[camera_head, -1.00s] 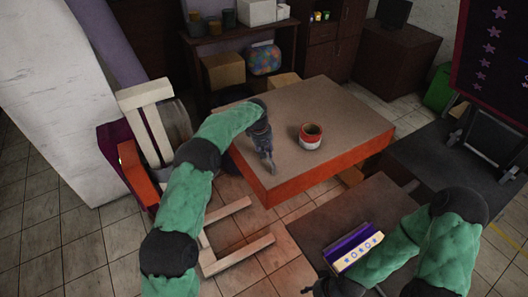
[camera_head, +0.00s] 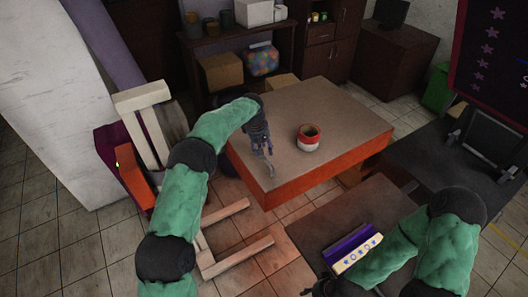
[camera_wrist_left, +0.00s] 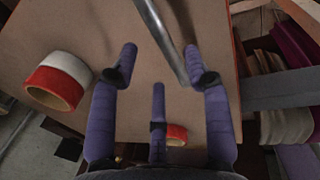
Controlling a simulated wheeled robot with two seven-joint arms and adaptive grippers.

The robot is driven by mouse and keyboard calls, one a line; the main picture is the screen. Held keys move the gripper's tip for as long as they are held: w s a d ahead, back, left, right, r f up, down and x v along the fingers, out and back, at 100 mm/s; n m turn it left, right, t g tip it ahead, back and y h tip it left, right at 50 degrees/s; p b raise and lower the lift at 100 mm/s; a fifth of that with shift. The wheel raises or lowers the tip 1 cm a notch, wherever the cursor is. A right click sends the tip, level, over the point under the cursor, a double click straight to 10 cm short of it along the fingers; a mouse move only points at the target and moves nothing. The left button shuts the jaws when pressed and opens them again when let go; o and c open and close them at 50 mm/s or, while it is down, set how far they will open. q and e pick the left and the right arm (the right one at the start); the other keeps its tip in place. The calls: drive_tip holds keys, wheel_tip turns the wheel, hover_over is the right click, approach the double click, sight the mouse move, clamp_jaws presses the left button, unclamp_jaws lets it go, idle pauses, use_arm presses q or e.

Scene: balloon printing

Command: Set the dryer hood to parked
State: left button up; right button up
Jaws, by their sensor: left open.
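I cannot identify the dryer hood with certainty. A cream framed structure with purple and orange parts (camera_head: 142,98) stands at the left in the head view. My left gripper (camera_head: 266,160) is just above the near left part of the brown table. In the left wrist view its purple-wrapped fingers (camera_wrist_left: 160,75) are spread apart. A thin metal rod (camera_wrist_left: 166,38) runs from the top of that view to near the right finger; I cannot tell whether they touch. My right gripper (camera_head: 322,288) is at the bottom edge, mostly hidden.
A red and white ring (camera_head: 310,138) sits on the brown table (camera_head: 345,108); it also shows in the left wrist view (camera_wrist_left: 57,82). A purple and yellow block with blue stars (camera_head: 357,254) lies on a lower dark surface (camera_head: 330,215). Shelves stand behind.

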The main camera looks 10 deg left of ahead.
use_arm(q)
wheel_tip(320, 180, up, 9)
drive_tip(key=s+a, duration=0.1)
drive_tip(key=shift+a+r, duration=0.15)
drive_tip(key=shift+r, duration=0.05)
drive_tip(key=shift+s, duration=0.1)
idle(0.4)
